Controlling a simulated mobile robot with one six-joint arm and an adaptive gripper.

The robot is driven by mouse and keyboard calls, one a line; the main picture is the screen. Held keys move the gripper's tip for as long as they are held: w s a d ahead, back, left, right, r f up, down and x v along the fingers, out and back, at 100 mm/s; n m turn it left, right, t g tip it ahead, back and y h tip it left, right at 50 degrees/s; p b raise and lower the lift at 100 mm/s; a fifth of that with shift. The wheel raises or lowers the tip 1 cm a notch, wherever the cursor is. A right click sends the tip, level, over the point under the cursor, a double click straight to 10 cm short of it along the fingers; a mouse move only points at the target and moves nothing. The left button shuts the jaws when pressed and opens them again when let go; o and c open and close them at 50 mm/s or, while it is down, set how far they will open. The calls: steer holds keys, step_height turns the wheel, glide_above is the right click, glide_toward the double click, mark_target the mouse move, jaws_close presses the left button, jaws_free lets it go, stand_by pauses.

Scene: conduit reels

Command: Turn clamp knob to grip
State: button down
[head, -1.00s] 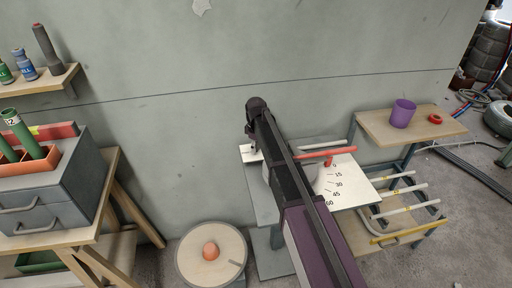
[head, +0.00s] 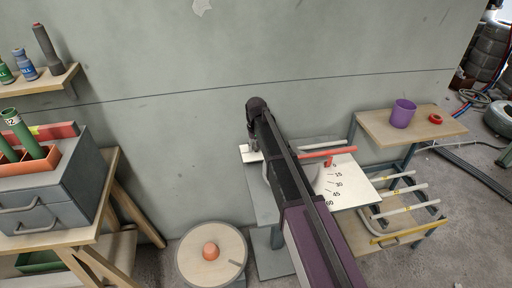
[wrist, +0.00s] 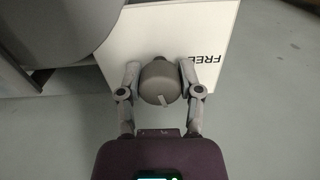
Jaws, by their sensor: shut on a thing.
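The clamp knob (wrist: 161,84) is a round grey knob on a white plate (wrist: 118,47) in the wrist view. A small light pointer mark on it points down and slightly right. My gripper (wrist: 161,75) has one finger on each side of the knob and is shut on it. No other label shows there. In the head view my arm covers the knob, and only a corner of the white plate (head: 246,154) shows.
A bender table with an angle scale (head: 350,185) and a red lever (head: 330,153) lies right of my arm. White conduits (head: 402,190) rest on a rack beyond it. A purple cup (head: 403,113) stands on a shelf. A round wooden-topped stool (head: 190,262) stands front left.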

steer(key=m, duration=0.4)
steer(key=shift+s+m, duration=0.1)
steer(key=shift+m, duration=2.2)
steer(key=shift+c, duration=1.3)
jaws_free()
steer(key=shift+n, duration=0.3)
